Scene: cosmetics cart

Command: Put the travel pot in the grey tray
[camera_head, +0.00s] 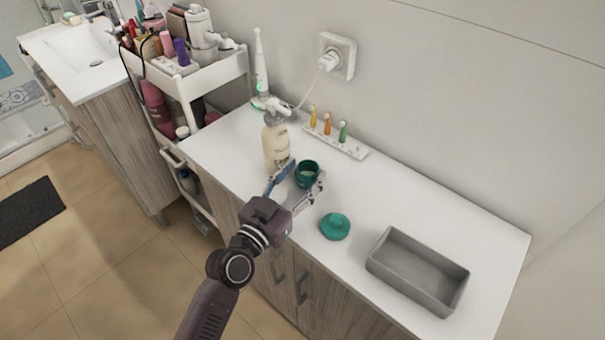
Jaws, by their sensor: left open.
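My left gripper (303,178) is open, with one finger on each side of this pot. I cannot tell whether the fingers touch it. A teal round piece with a knob (335,226), like a lid, lies on the counter to the right of the gripper. The grey tray (418,271) is an empty rectangular box at the counter's right end. My right gripper is not in view.
A cream pump bottle (276,143) stands close behind the left finger. A white holder with small coloured brush heads (336,137) lies near the wall. An electric toothbrush (261,64) stands at the back left. A loaded cart (185,82) stands left. The counter between pot and tray is mostly clear.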

